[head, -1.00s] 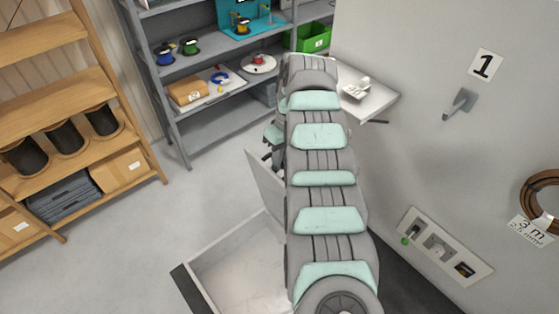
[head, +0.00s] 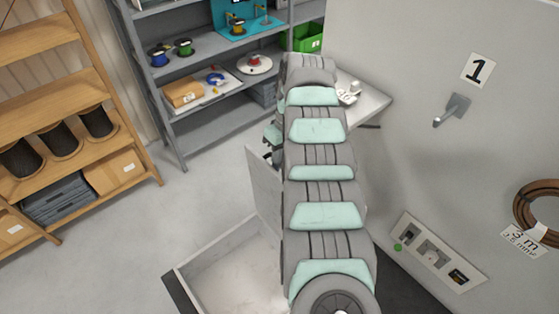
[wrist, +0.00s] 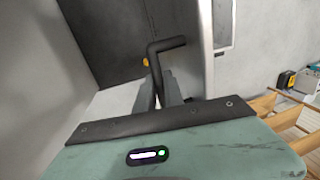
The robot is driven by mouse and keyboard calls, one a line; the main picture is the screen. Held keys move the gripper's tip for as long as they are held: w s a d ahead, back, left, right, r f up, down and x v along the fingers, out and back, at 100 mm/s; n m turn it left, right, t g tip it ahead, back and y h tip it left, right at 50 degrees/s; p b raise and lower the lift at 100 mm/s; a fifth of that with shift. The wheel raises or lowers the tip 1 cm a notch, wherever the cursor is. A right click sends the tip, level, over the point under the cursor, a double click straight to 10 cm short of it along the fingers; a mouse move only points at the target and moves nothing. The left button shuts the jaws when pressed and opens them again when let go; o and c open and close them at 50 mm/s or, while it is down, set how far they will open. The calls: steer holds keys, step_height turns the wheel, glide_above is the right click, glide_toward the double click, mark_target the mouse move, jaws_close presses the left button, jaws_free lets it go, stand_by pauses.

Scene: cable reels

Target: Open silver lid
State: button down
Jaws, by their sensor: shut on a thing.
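The silver lid (head: 265,190) stands steeply raised at the far edge of an open pale bin (head: 215,247) in the head view. In the wrist view the lid's light edge (wrist: 205,70) runs up at the right of my gripper. My gripper (wrist: 163,85) is shut on a bent black handle (wrist: 168,43), whose upper end meets the lid. In the head view my arm covers most of the gripper and the handle, and part of the bin.
A grey shelf unit (head: 225,105) with reels stands at the back, and a wooden rack (head: 75,95) at the left. A white wall (head: 430,150) with a hook (head: 452,110) and a cable coil (head: 540,213) closes the right. Grey floor (head: 150,220) is free left of the bin.

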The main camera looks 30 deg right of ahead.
steer(key=shift+d+f, duration=0.1)
steer(key=shift+d, duration=0.15)
stand_by(0.4)
steer(key=c, duration=1.5)
jaws_free()
steer(key=shift+o, duration=0.2)
